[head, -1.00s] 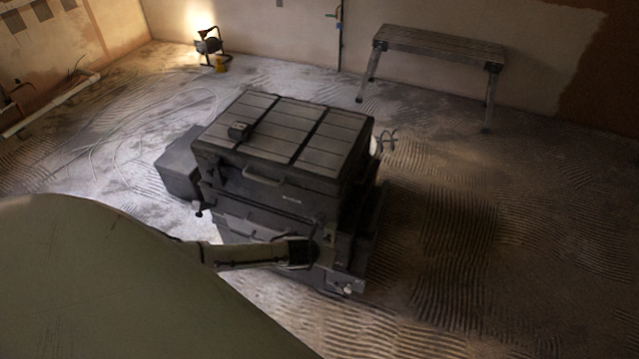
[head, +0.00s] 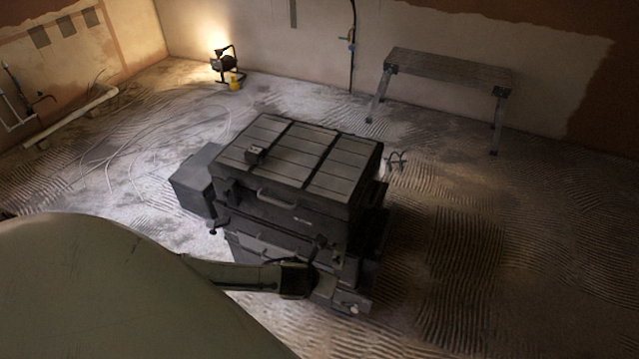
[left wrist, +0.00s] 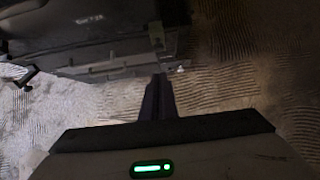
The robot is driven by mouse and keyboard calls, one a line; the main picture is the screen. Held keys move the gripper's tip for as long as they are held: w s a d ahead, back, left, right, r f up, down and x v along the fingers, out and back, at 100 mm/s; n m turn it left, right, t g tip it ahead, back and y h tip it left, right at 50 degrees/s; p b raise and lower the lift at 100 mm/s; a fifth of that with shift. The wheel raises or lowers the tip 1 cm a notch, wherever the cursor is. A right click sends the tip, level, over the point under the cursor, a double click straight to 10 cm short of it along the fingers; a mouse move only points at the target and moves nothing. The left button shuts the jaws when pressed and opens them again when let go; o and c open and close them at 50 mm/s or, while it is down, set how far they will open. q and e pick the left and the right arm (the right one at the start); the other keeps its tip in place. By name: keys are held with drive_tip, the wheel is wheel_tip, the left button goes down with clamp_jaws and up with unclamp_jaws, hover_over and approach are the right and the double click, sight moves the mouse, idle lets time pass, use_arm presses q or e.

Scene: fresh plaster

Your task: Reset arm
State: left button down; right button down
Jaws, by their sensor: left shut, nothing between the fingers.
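My left gripper (left wrist: 159,82) shows in the left wrist view as two dark fingers close together, shut with nothing between them. It points toward the lower part of a dark stacked toolbox (left wrist: 110,50). In the head view my left arm reaches in from the left, and its black end overlaps the lower front of the toolbox (head: 290,165); the fingers are hard to make out there. I cannot tell whether they touch it. My right gripper is in neither view.
A grey work bench (head: 450,70) stands by the back wall. A lit work lamp (head: 222,62) sits in the far left corner, and a white pipe (head: 75,117) lies at the left. The ridged floor (head: 480,230) right of the toolbox is clear.

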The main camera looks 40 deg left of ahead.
use_arm(q)
drive_tip(key=shift+s+r, duration=0.2)
drive_tip(key=shift+r, duration=0.45)
drive_tip(key=shift+d, duration=0.1)
drive_tip(key=s+d+n+h, duration=0.2)
drive_tip(key=s+d+n, duration=0.2)
drive_tip(key=d+n, duration=0.25)
drive_tip(key=s+d+n+h, duration=0.2)
drive_tip(key=s+d+n, duration=0.2)
drive_tip(key=d+n, duration=0.3)
drive_tip(key=s+r+n+t, duration=0.2)
drive_tip(key=s+n, duration=0.4)
drive_tip(key=n, duration=1.1)
drive_tip(key=shift+s+d+r, duration=0.15)
drive_tip(key=shift+s+r, duration=0.25)
drive_tip(key=shift+r, duration=0.05)
